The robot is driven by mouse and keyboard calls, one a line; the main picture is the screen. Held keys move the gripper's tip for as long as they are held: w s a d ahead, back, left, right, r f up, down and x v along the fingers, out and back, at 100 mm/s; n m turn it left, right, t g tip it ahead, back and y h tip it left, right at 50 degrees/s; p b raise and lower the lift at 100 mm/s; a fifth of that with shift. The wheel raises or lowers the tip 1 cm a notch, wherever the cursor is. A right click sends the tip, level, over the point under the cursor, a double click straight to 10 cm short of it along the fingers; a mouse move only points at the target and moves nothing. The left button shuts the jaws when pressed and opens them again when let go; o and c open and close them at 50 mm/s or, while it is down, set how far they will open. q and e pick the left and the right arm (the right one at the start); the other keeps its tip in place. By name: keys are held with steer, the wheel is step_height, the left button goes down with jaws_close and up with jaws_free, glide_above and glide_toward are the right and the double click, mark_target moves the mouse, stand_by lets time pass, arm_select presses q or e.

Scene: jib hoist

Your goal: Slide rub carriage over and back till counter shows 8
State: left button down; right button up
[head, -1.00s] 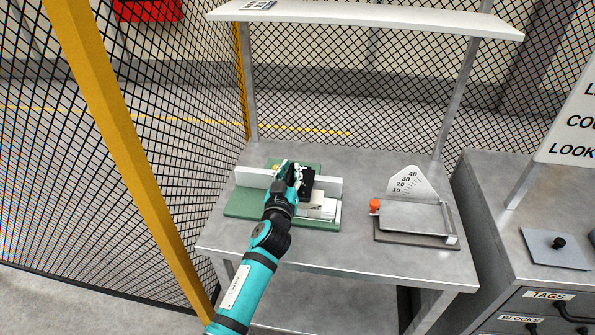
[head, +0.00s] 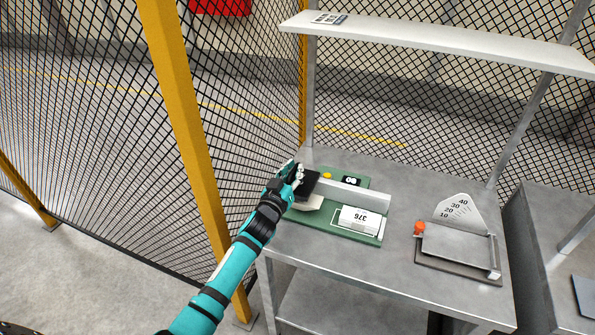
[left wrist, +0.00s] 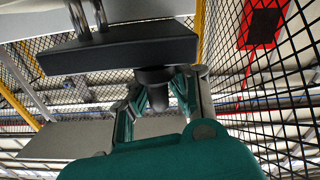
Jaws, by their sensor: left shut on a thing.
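The rub carriage, a black block (head: 307,185), sits at the left end of the pale rail (head: 355,192) on a green base (head: 338,226). My left gripper (head: 295,174) is shut on the carriage's knob; the wrist view shows the dark knob (left wrist: 155,76) between the fingers (left wrist: 160,92), with the black block (left wrist: 115,52) beyond. Behind the rail is the counter, a small black display (head: 350,181); its white digits are too small to read surely. My right gripper is out of view.
To the right stands a tilting plate (head: 455,246) with an orange knob (head: 420,228) and angle scale (head: 459,209). A shelf (head: 440,42) spans above the bench (head: 400,270). A yellow post (head: 185,120) and mesh fence stand close left of my arm.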

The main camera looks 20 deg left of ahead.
arm_select(q)
steer(key=shift+a, duration=0.25)
steer(key=c, duration=1.4)
jaws_free()
steer(key=shift+o, duration=0.3)
steer(key=shift+a, duration=0.25)
steer(key=shift+s+d, duration=0.1)
steer(key=shift+s, duration=0.05)
steer(key=s, duration=1.1)
steer(key=shift+s+a, duration=0.3)
steer(key=shift+s, duration=0.1)
